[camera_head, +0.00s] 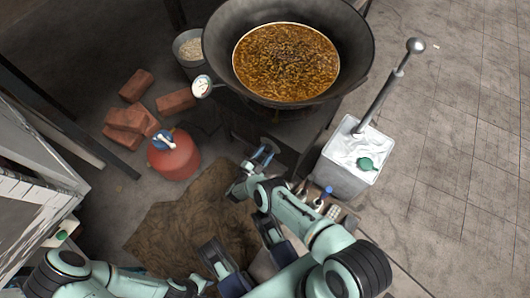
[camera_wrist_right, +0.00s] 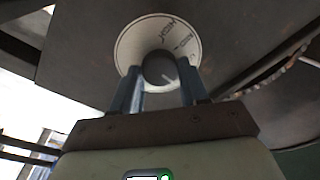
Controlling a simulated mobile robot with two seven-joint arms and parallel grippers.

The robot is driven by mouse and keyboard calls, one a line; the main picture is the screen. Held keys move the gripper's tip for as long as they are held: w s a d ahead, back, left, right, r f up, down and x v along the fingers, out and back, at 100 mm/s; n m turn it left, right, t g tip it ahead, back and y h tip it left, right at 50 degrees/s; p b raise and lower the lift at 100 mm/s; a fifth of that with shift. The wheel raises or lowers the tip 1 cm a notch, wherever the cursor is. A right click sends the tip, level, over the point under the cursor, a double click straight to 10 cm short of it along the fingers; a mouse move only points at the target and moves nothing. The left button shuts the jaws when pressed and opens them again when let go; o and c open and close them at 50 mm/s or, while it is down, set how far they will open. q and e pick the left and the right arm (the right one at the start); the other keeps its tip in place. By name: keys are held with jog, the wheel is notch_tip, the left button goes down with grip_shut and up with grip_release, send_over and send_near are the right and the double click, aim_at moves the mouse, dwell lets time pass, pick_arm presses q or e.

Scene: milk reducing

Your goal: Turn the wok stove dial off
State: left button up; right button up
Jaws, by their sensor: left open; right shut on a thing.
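The wok (camera_head: 222,42) is a large black pan of bubbling brown food on the dark stove (camera_head: 298,132). In the right wrist view, the stove dial (camera_wrist_right: 158,68) is a dark round knob inside a white ring plate (camera_wrist_right: 128,48) lettered HIGH. My right gripper (camera_wrist_right: 158,82) has its two fingers on either side of the knob, shut on it. In the head view my right gripper (camera_head: 262,154) is at the stove's front, below the wok; the dial is hidden there. My left gripper (camera_head: 238,243) is open and empty at the bottom middle, apart from the stove.
A red gas bottle (camera_head: 174,160) and loose bricks (camera_head: 128,120) lie left of the stove. A white-topped container (camera_head: 345,150) with a metal lever (camera_head: 388,88) stands to the right. A brown mat (camera_head: 170,235) lies below. The tiled floor at right is clear.

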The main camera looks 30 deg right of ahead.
jog(key=o, duration=1)
jog(key=shift+a, duration=0.1)
jog(key=shift+o, duration=0.2)
jog(key=v, duration=1.3)
jog(key=shift+s+a, duration=0.15)
jog(key=shift+a, duration=0.05)
jog(key=shift+f, duration=0.15)
